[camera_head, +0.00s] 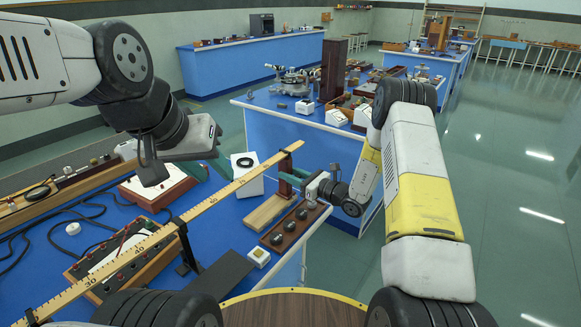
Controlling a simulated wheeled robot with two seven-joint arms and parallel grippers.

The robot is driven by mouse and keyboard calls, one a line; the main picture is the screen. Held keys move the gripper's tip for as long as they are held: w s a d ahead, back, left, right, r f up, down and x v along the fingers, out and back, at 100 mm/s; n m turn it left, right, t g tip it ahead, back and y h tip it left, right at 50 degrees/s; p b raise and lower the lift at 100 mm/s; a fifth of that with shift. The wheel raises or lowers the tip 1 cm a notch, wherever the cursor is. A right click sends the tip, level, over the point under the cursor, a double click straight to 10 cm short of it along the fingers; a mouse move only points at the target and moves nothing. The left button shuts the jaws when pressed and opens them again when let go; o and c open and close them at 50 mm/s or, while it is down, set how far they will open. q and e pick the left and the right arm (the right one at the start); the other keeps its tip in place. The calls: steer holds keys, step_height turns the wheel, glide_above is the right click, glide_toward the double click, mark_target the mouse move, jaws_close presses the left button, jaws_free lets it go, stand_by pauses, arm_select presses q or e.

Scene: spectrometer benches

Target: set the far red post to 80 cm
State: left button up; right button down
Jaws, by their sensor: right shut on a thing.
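The wooden metre rule (215,200) runs diagonally over the blue bench, with its far end at the upper right. The far post (284,188), dark reddish, stands under the rule near that end. My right gripper (291,178) is at this post and shut on it; its fingers partly hide the post. The marks beside the post are too small to read. A dark near post (187,247) supports the rule further left. My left gripper (182,166) is open and empty, above the bench to the left of the rule.
A wooden block (268,212) and a tray of dark weights (296,226) lie near the right bench edge. A white box (246,172) stands behind the rule. A panel with cables (122,243) lies at left. The floor to the right is clear.

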stand_by(0.8)
steer(key=s+a, duration=0.4)
steer(key=s, duration=0.1)
steer(key=s+a, duration=0.2)
steer(key=s, duration=0.1)
steer(key=shift+s, duration=0.1)
steer(key=shift+d, duration=0.1)
steer(key=c, duration=1.2)
jaws_free()
steer(key=shift+c, duration=0.2)
steer(key=v, duration=0.7)
steer(key=shift+s+d, duration=0.2)
steer(key=shift+d, duration=0.1)
